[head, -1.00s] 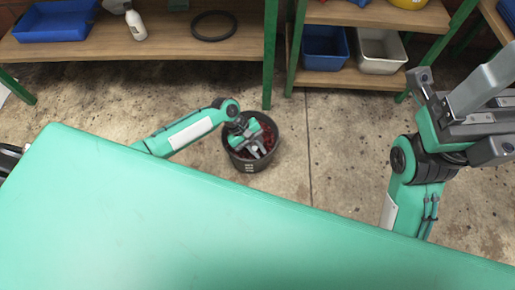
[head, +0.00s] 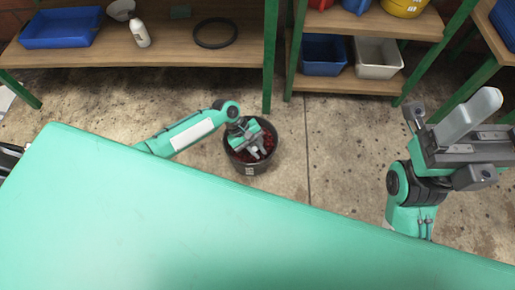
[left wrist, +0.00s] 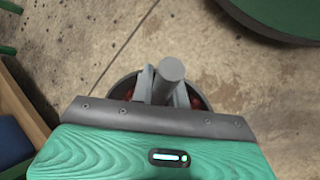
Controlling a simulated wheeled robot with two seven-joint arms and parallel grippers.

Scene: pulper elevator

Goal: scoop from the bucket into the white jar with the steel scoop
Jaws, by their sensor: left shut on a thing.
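The dark bucket (head: 249,168) stands on the floor beyond the green surface, with red contents inside. My left gripper (head: 257,151) reaches down into its mouth. In the left wrist view my left gripper (left wrist: 168,92) is shut on a grey cylinder, the handle of the steel scoop (left wrist: 171,69). The scoop's bowl is hidden below the handle. I cannot pick out the white jar for certain.
A large green surface (head: 150,220) fills the foreground. The concrete floor around the bucket is clear.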

